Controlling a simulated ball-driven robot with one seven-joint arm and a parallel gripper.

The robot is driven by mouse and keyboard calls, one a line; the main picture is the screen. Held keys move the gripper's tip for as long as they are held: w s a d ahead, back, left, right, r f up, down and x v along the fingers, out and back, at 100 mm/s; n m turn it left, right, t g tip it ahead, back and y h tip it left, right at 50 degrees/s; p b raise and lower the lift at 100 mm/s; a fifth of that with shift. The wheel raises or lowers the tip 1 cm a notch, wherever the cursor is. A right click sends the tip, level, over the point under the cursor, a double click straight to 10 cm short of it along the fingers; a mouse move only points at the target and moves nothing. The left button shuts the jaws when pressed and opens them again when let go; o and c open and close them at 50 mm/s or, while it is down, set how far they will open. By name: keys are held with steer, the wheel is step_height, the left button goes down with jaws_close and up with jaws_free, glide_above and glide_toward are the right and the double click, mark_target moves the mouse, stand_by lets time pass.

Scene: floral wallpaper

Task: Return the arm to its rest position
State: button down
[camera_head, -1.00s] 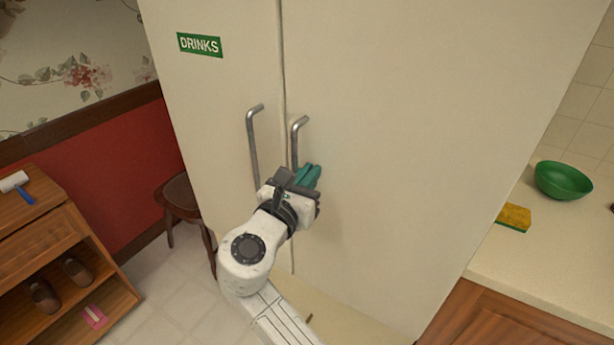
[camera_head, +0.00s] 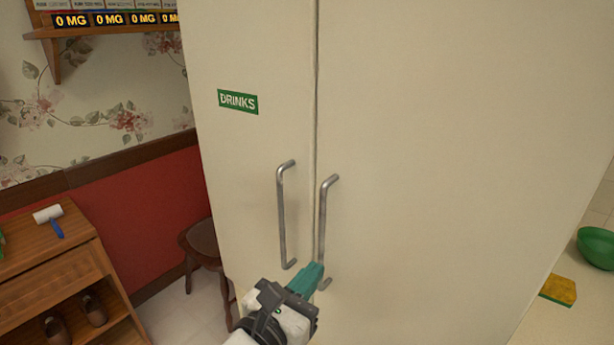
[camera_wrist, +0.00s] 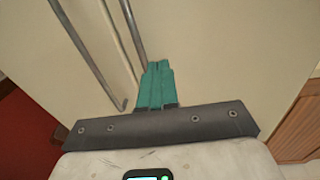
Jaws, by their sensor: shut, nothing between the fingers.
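My gripper (camera_head: 309,277) has teal fingers and is low in the middle of the head view, in front of the lower end of the right door handle (camera_head: 323,225). In the wrist view the teal fingers (camera_wrist: 157,85) are pressed together with nothing between them. Whether they touch the handle cannot be told. The pale cabinet (camera_head: 440,150) with a green DRINKS label (camera_head: 238,101) stands upright before me, both doors shut. The left door handle (camera_head: 282,215) is clear of the gripper. Most of my arm is below the head view.
A wooden shelf unit (camera_head: 60,265) with a lint roller (camera_head: 55,228) on top and shoes inside stands at left. A dark stool (camera_head: 203,240) is beside the cabinet. A green bowl (camera_head: 597,247) and a yellow sponge (camera_head: 559,290) sit on the counter at right.

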steer(key=s+d+f+m+g+y, duration=0.2)
steer(key=s+d+f+m+g, duration=0.35)
steer(key=d+f+m, duration=0.4)
steer(key=s+d+f+m+g+y, duration=0.1)
steer(key=s+d+f+m+g, duration=0.4)
steer(key=d+f, duration=0.65)
steer(key=s+d+f+m+g+y, duration=0.1)
steer(key=s+d+f+m+y, duration=0.1)
steer(key=s+m, duration=0.5)
steer(key=s+d+f+m+g+y, duration=0.2)
steer(key=s+f+m, duration=0.4)
steer(key=s, duration=0.7)
steer(key=shift+s+d+f+m+y, duration=0.15)
steer(key=shift+s+d+m+y, duration=0.2)
steer(key=shift+d+m+y, duration=0.5)
steer(key=shift+a+g+y, duration=0.2)
steer(key=shift+g+y, duration=0.05)
